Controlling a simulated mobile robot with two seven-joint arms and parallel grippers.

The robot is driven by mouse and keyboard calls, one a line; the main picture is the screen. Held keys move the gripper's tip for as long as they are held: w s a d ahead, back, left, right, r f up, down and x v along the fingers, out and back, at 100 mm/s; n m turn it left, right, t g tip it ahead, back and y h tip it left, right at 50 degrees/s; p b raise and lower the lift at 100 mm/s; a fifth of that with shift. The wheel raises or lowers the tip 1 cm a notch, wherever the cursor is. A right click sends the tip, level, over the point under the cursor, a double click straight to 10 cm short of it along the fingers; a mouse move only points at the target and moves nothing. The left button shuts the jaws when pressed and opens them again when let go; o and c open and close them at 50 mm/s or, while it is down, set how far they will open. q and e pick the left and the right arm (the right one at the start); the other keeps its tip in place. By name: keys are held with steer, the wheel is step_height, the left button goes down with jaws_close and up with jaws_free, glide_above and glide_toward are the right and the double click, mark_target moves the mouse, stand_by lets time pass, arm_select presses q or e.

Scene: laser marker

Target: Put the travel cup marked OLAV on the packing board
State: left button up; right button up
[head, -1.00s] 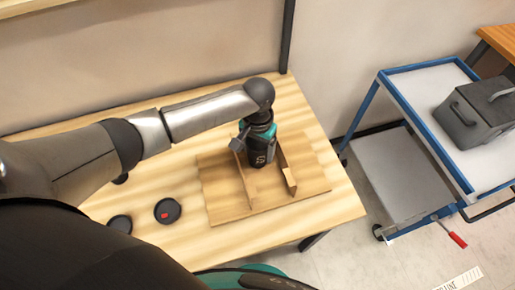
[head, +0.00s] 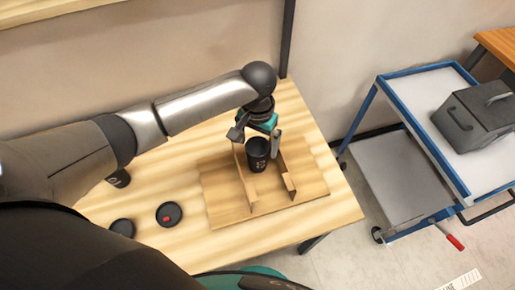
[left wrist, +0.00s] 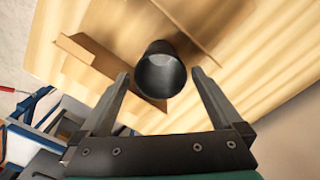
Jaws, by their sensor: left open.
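The dark travel cup (head: 257,160) stands upright on the wooden packing board (head: 303,201), between its two raised rails. A pale marking shows on its side, too small to read. My left gripper (head: 256,137) is open just above and behind the cup, with a finger to either side. In the left wrist view the cup's open mouth (left wrist: 160,76) shows between the spread fingertips (left wrist: 160,72), apart from both. My right gripper is not in view.
Another dark object (head: 119,178) is partly hidden by my left arm. A blue trolley (head: 425,80) with a grey box (head: 475,115) stands right of the table.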

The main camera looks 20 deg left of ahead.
arm_select(q)
step_height(320, 180, up, 6)
steer(key=shift+r+p, duration=0.2)
steer(key=shift+p, duration=0.25)
stand_by(1.0)
